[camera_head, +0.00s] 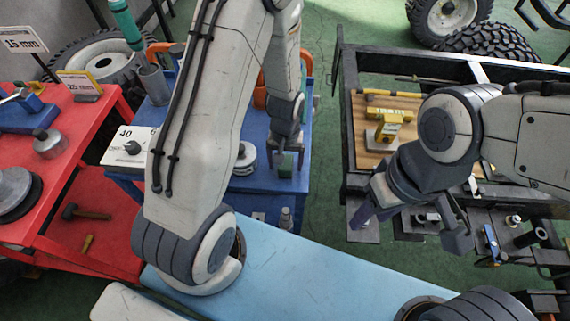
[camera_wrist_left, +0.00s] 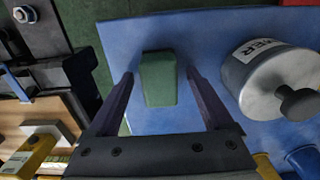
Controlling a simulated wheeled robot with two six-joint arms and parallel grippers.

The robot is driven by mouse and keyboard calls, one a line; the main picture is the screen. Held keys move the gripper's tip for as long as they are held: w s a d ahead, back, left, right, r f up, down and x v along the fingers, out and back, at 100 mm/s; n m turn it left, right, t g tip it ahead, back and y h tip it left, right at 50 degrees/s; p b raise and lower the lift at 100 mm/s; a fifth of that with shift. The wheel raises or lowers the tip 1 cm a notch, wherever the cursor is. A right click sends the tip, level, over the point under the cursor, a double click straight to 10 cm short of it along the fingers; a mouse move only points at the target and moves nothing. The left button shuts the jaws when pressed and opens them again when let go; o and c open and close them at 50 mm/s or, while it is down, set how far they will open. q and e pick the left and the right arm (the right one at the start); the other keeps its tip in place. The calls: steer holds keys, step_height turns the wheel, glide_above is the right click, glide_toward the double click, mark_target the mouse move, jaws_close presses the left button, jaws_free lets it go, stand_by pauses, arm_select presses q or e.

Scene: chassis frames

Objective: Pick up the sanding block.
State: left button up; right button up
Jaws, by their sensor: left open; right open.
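A green block (camera_head: 286,166), which I take to be the sanding block, is at the right edge of the blue table. In the left wrist view the green block (camera_wrist_left: 158,80) lies between the two dark fingers of my left gripper (camera_wrist_left: 160,74), with gaps on both sides. The left gripper (camera_head: 287,146) is open and points down over it, not closed on it. My right gripper (camera_head: 410,228) is open and empty, over the dark frame at the right.
A silver round tin (camera_wrist_left: 274,74) stands beside the block on the blue table (camera_head: 245,182). A red table (camera_head: 105,208) with tools is at the left. A dark chassis frame (camera_head: 352,150) holds a wooden board (camera_head: 361,130) with yellow parts.

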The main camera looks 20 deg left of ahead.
mark_target(289, 161)
arm_select(q)
jaws_close()
steer(key=shift+r, duration=0.5)
steer(key=r, duration=0.2)
steer(key=d+r, duration=0.1)
steer(key=shift+w+r, duration=0.2)
steer(key=shift+r, duration=0.15)
steer(key=w+d+r+b, duration=0.1)
steer(key=w+d+r, duration=0.1)
steer(key=d+r, duration=0.4)
steer(key=d, duration=0.4)
steer(key=shift+w+d+r, duration=0.15)
steer(key=shift+w+r, duration=0.05)
steer(key=shift+w, duration=0.2)
